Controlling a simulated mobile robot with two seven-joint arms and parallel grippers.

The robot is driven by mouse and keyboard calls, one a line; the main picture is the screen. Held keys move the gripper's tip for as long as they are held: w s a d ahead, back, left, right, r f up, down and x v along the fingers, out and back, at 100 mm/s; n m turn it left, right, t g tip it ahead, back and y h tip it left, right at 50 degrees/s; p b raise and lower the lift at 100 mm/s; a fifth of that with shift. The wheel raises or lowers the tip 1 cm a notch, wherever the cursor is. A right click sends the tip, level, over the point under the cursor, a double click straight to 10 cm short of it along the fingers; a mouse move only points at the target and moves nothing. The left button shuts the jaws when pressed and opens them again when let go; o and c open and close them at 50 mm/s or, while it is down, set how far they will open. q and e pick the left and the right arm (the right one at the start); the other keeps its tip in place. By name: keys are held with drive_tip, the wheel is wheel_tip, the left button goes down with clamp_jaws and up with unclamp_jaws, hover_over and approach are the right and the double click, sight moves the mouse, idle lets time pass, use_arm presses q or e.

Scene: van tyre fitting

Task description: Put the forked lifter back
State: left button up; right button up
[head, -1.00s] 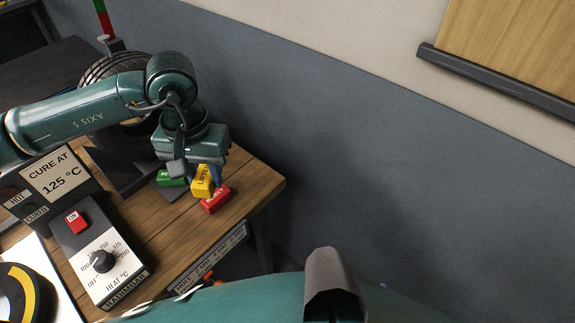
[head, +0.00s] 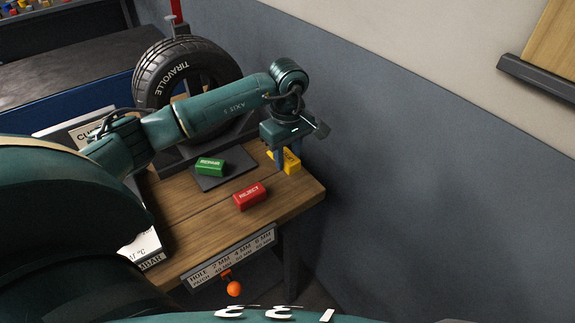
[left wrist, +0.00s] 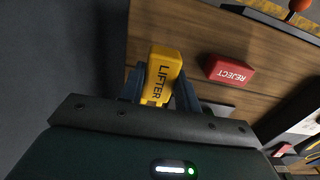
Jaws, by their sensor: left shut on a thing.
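The yellow block marked LIFTER (head: 290,165) is at the back right of the wooden bench, near its edge. My left gripper (head: 284,150) is above it, pointing down, shut on it. In the left wrist view the yellow block (left wrist: 164,70) sits between the two blue fingers with its lettering showing. My right gripper is not in view.
A green REPAIR block (head: 209,167) sits on a dark pad (head: 236,163). A red REJECT block (head: 249,196) lies on bare bench (head: 190,222). A tyre (head: 155,88) stands behind. The grey wall is close on the right.

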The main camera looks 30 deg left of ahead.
sight(288, 156)
use_arm(q)
wheel_tip(288, 156, down, 3)
drive_tip(key=shift+f, duration=0.35)
drive_tip(key=shift+f, duration=0.1)
drive_tip(key=shift+f, duration=0.15)
drive_tip(key=o, duration=1)
